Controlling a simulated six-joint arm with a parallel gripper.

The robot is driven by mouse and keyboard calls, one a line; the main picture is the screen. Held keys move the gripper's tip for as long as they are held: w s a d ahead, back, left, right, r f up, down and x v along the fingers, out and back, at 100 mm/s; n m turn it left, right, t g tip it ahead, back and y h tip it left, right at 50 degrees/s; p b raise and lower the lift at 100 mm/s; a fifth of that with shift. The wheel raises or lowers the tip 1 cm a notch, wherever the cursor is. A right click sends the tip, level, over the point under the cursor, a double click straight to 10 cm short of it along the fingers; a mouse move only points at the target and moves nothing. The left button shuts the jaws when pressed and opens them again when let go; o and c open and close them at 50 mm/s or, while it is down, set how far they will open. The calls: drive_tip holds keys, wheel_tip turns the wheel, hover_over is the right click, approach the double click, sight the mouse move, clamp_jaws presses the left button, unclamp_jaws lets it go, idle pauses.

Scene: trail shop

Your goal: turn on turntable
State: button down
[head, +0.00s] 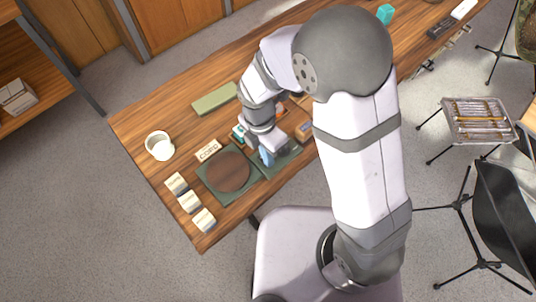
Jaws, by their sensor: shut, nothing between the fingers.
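The turntable is most likely the round brown disc (229,171) on a dark green square base (211,190), near the front of the wooden table. I cannot make out a switch on it. My gripper (266,157) points down just right of the disc, over or beside another dark green flat piece (287,160). Its fingers are shut with nothing held. A small blue patch shows at the fingertips; I cannot tell whether they touch anything. My arm hides part of the table to the right.
A white cup (159,146) stands at the left, and several cream blocks (188,202) line the table's front left edge. A small lettered sign (208,151) stands behind the disc. A green flat box (214,99) lies farther back. A small brown box (304,131) sits beside my wrist.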

idle(0.3)
drive_tip(key=shift+s+d+f, duration=0.1)
drive_tip(key=shift+s+f, duration=0.05)
drive_tip(key=shift+f, duration=0.15)
drive_tip(key=shift+w+a+r+p, duration=0.2)
drive_tip(key=shift+w+a+p, duration=0.15)
drive_tip(key=shift+w+a, duration=0.25)
drive_tip(key=shift+r, duration=0.15)
idle(0.3)
drive_tip(key=r+p, duration=0.2)
drive_tip(key=p, duration=0.1)
drive_tip(key=r+p, duration=0.1)
drive_tip(key=r, duration=0.1)
drive_tip(key=shift+s+d, duration=0.2)
drive_tip(key=shift+d, duration=0.05)
wheel_tip(320, 180, up, 10)
drive_tip(key=s+d+b, duration=0.1)
drive_tip(key=shift+f+b, duration=0.2)
drive_tip(key=shift+b, duration=0.15)
drive_tip(key=shift+s, duration=0.1)
